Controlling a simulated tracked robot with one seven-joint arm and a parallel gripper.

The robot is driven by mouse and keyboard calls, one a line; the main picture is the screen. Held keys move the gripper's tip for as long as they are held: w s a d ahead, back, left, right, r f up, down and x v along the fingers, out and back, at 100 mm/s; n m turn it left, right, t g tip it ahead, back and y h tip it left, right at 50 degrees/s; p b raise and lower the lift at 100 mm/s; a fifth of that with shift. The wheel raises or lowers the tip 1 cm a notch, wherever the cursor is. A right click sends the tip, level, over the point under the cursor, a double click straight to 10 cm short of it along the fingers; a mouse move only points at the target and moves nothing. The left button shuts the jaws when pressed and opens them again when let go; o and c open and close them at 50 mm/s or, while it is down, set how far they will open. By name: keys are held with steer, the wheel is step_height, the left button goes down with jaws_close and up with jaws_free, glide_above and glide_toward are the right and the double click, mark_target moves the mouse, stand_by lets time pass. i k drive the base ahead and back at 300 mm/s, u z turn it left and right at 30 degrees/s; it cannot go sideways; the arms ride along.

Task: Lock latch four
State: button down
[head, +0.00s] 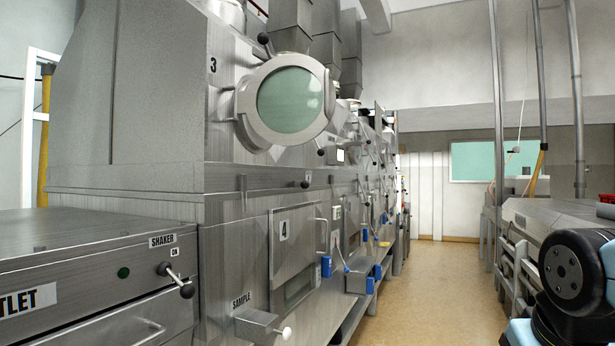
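A lever with a black ball knob (305,184) is above the door. My gripper is not in view; only part of my arm shows at the lower right.
A round window hatch (290,100) near the number 3 juts out above the door. A sample box (261,325) with a white knob sticks out below it. The shaker unit (90,285) is at the left. A clear aisle floor (440,285) runs along the right.

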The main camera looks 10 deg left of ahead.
mark_target(305, 183)
steer(key=k, duration=0.8)
steer(key=u, duration=0.5)
steer(key=i, duration=2.25)
steer(key=z, duration=0.45)
